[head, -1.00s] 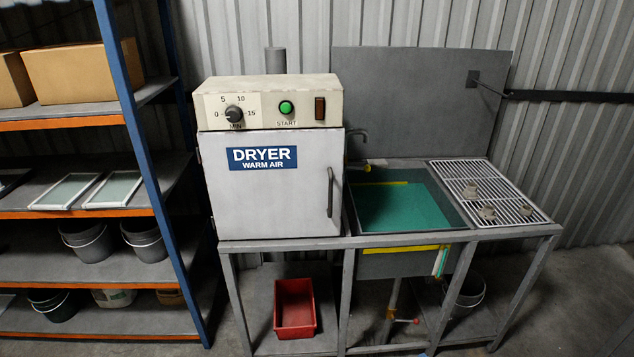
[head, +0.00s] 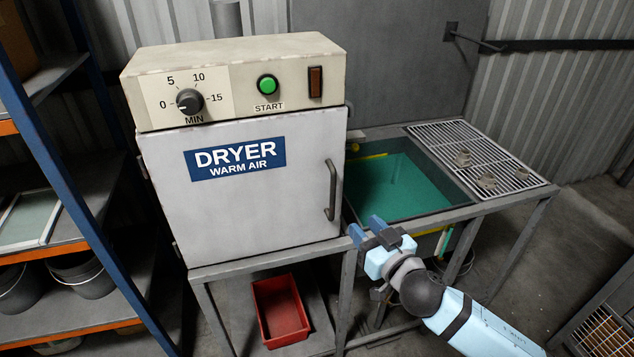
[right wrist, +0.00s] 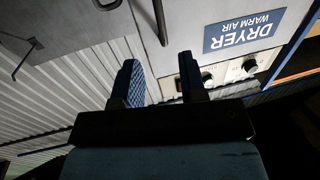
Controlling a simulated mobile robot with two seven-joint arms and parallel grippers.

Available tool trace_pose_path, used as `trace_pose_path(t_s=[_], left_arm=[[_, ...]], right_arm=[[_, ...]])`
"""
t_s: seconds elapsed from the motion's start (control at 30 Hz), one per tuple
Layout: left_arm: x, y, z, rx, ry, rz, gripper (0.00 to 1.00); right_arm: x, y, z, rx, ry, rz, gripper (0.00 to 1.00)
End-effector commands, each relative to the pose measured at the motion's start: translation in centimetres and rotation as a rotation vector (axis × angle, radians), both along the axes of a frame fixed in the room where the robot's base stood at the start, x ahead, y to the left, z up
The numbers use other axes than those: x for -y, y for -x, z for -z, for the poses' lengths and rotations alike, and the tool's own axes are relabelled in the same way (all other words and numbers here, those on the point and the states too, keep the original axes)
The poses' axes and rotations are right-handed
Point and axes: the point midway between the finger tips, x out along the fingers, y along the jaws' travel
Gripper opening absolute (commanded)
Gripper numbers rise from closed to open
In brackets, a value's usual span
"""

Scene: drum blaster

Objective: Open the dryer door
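The dryer (head: 240,170) is a cream and grey box on a metal stand, and its door (head: 235,215) is closed. A dark vertical handle (head: 331,190) sits on the door's right side. My right gripper (head: 366,230) is just right of and below the handle in the head view, apart from it. In the right wrist view its two fingers (right wrist: 160,75) are spread with nothing between them. The upside-down dryer door (right wrist: 205,20) and its handle (right wrist: 160,22) show beyond the fingertips. My left gripper is not in view.
A sink (head: 395,190) with green inside and a metal drain rack (head: 475,150) adjoin the dryer on the right. A red bin (head: 280,308) sits on the lower shelf. A blue-framed shelf rack (head: 75,200) stands close on the left. Floor shows at the right.

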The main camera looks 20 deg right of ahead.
Motion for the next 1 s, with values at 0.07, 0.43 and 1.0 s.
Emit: trace_pose_path(t_s=[0.07, 0.43, 1.0], left_arm=[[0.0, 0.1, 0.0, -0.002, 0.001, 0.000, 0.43], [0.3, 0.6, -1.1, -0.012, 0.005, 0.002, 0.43], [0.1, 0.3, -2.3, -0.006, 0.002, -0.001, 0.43]], right_arm=[[0.0, -0.3, -0.2, 0.004, 0.000, 0.000, 0.38], [-1.4, -6.3, -0.5, 0.006, 0.002, 0.000, 0.38], [-3.1, -13.5, -0.1, 0.002, 0.000, 0.000, 0.38]])
